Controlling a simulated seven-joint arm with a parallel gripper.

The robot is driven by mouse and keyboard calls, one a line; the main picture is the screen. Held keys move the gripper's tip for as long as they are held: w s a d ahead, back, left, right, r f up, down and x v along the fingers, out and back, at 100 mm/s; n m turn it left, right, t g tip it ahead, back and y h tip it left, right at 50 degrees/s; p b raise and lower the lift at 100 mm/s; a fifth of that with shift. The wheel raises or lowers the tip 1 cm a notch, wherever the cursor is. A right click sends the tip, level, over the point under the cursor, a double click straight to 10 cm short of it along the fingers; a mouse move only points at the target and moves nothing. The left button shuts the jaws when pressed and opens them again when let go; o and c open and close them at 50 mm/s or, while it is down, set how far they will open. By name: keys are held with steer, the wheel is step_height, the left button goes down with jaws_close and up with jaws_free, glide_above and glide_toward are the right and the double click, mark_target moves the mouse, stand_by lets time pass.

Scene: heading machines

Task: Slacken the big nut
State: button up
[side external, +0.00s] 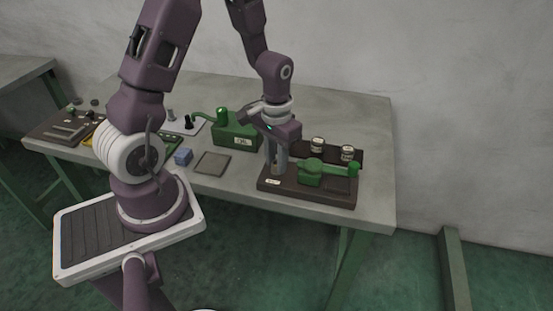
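My gripper (277,165) points straight down over the left part of a dark base plate (308,197) at the right front of the table. Its fingers reach close to the plate; I cannot tell whether they are apart or closed on something. The big nut cannot be made out; whatever stands under the fingers is hidden or too small to tell. A green machine part (312,173) with a side arm ending in a green knob (353,168) sits on the plate, just right of my gripper.
Two small jars (317,145) stand on a dark tray behind the plate. A green box (236,133) with a knob stands to the left. A blue cube (183,156) and a flat grey square (212,163) lie nearer the front. The table's (371,122) back right is clear.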

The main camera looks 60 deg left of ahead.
steer(key=o, duration=0.4)
steer(key=shift+r, duration=0.1)
step_height(320, 180, up, 6)
steer(key=shift+r, duration=0.45)
steer(key=shift+d+r, duration=0.15)
steer(key=shift+r, duration=0.2)
steer(key=s+d+r+m+t, duration=0.1)
steer(key=s+d+r+t, duration=0.1)
steer(key=s+d+r, duration=0.1)
steer(key=s+d+r+m+t, duration=0.1)
steer(key=s+d+r, duration=0.2)
steer(key=s+r, duration=0.3)
steer(key=s+d+r+m+t, duration=0.1)
steer(key=s+d+r+t, duration=0.1)
steer(key=s+r, duration=0.3)
steer(key=shift+s+d+r+t, duration=0.15)
steer(key=shift+d+r+t, duration=0.15)
steer(key=shift+d+r, duration=0.55)
